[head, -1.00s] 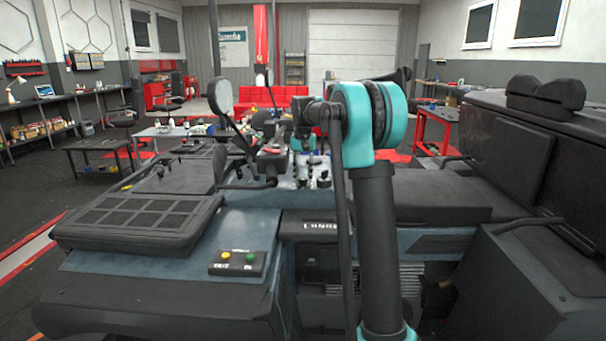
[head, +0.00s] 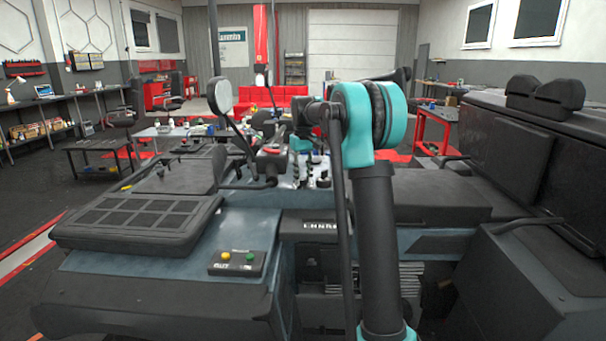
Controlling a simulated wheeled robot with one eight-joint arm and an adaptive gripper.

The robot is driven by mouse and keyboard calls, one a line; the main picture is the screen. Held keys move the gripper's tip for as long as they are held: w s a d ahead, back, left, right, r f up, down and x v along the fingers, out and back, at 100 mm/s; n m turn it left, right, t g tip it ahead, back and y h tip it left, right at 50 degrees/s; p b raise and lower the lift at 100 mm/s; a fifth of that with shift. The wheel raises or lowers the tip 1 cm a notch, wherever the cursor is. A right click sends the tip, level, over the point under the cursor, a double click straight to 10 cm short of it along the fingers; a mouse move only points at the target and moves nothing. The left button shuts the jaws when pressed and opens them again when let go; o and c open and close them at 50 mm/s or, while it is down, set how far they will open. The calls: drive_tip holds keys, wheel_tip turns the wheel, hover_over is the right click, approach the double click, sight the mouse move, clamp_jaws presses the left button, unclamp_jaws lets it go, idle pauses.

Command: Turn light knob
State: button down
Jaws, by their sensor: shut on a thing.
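The machine's control panel (head: 312,183), with several small levers and knobs, is in the middle of the head view, beyond my arm. My gripper (head: 297,168) is small and far off at the end of my dark and teal arm, pointing down at this panel. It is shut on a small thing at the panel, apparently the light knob. The knob is hidden by the gripper and too small to make out, so its turn angle cannot be read.
A round mirror (head: 220,95) on a stalk stands left of the panel. A black grille (head: 135,222) lies at left; dark seat-like blocks (head: 545,92) are at right.

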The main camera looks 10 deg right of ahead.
sight(302, 179)
drive_tip(key=shift+a, duration=0.1)
drive_tip(key=c, duration=1.2)
unclamp_jaws()
wheel_tip(302, 179, up, 12)
drive_tip(key=shift+r, duration=0.1)
